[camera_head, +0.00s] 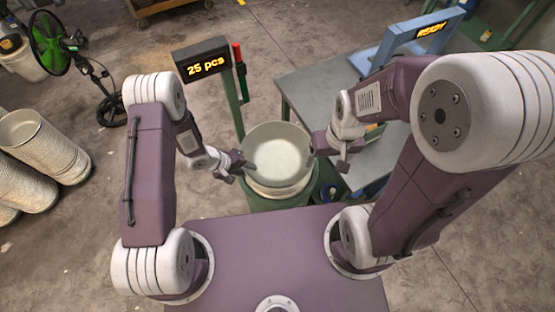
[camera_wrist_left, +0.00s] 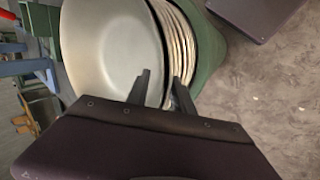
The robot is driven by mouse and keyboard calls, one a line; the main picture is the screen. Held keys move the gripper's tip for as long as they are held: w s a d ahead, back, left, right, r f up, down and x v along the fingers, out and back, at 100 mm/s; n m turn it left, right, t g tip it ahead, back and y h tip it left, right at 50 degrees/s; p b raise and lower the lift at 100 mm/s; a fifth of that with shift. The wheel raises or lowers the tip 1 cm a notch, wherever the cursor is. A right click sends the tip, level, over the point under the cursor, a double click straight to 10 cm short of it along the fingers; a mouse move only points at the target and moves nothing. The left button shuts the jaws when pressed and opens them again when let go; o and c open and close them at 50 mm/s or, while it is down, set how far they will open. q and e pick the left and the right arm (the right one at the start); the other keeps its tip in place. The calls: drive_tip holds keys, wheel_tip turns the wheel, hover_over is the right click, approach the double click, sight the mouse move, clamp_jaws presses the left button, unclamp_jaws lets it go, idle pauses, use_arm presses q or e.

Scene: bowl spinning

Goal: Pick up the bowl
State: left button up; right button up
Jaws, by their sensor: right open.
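A large pale grey-green bowl (camera_head: 277,148) sits on top of a stack of bowls in the middle of the head view. In the left wrist view the bowl (camera_wrist_left: 108,50) shows its smooth inside, with the stacked rims (camera_wrist_left: 176,40) beside it. My left gripper (camera_head: 248,168) is at the bowl's left rim. In the left wrist view its fingers (camera_wrist_left: 162,92) are apart, one over the bowl's inside and one over the stack's outside; I cannot tell whether they touch. My right gripper (camera_head: 316,150) is open at the bowl's right rim, its fingertips partly hidden.
The stack stands on a green stand (camera_head: 262,204). A "25 pcs" display (camera_head: 203,62) is on a post behind it. A grey table (camera_head: 310,88) with a blue "READY" frame (camera_head: 395,42) stands right.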

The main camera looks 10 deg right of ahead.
use_arm(q)
drive_tip(key=shift+w+f, duration=0.1)
drive_tip(key=shift+w, duration=0.05)
drive_tip(key=c, duration=0.6)
clamp_jaws()
idle(0.7)
